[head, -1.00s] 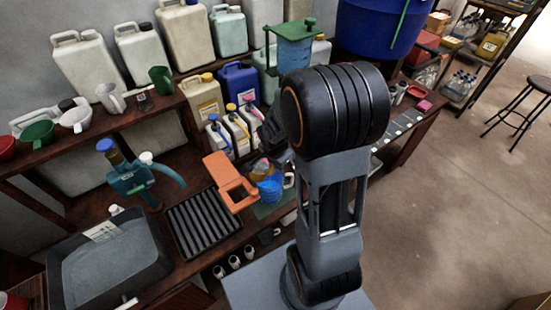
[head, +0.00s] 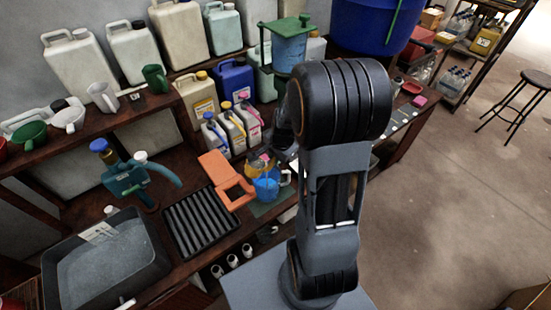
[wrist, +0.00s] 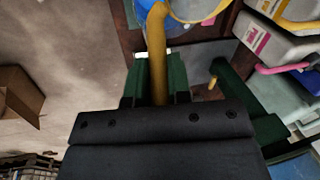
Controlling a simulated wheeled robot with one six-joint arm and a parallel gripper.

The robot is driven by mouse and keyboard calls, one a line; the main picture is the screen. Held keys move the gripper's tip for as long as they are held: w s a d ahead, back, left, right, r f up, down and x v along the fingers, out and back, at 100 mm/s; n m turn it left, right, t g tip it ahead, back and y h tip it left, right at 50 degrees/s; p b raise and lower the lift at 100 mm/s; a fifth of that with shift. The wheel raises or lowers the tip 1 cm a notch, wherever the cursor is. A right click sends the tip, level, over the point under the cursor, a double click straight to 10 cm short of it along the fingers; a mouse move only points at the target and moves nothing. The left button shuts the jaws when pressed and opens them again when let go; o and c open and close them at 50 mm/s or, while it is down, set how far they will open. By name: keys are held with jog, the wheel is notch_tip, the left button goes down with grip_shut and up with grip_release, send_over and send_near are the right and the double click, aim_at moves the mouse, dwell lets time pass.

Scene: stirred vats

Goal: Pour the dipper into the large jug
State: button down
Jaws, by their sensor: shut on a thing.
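My gripper (wrist: 157,82) is shut on the yellow handle of the dipper (wrist: 157,55). The dipper's round bowl is at the top of the wrist view, cut off by the frame edge. In the head view the yellow dipper (head: 259,163) shows just above and behind the blue-filled jug (head: 266,188), which has a pale handle on its right. The same blue shows beside the bowl in the wrist view. I cannot tell whether the dipper is tilted or touches the rim. My arm hides most of the gripper in the head view.
An orange holder (head: 226,180) and a black ribbed tray (head: 200,220) lie left of the jug. Small canisters with coloured caps (head: 232,128) stand close behind. A blue container in a green frame (head: 289,45) is behind. Open floor is on the right.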

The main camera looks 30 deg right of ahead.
jog(key=shift+d+f+y+b, duration=0.2)
jog(key=shift+d+y+b, duration=0.15)
jog(key=shift+y+b, duration=0.5)
jog(key=d+f+m+y+b, duration=0.1)
jog(key=d+f+y+b, duration=0.1)
jog(key=y, duration=0.6)
jog(key=d+f+m+t+y+b, duration=0.1)
jog(key=f+y+b, duration=0.4)
jog(key=y, duration=0.3)
jog(key=shift+d+f+m+b, duration=0.3)
jog(key=shift+d+b, duration=0.05)
jog(key=shift+d, duration=0.05)
dwell(1.1)
jog(key=shift+y, duration=0.25)
dwell(1.5)
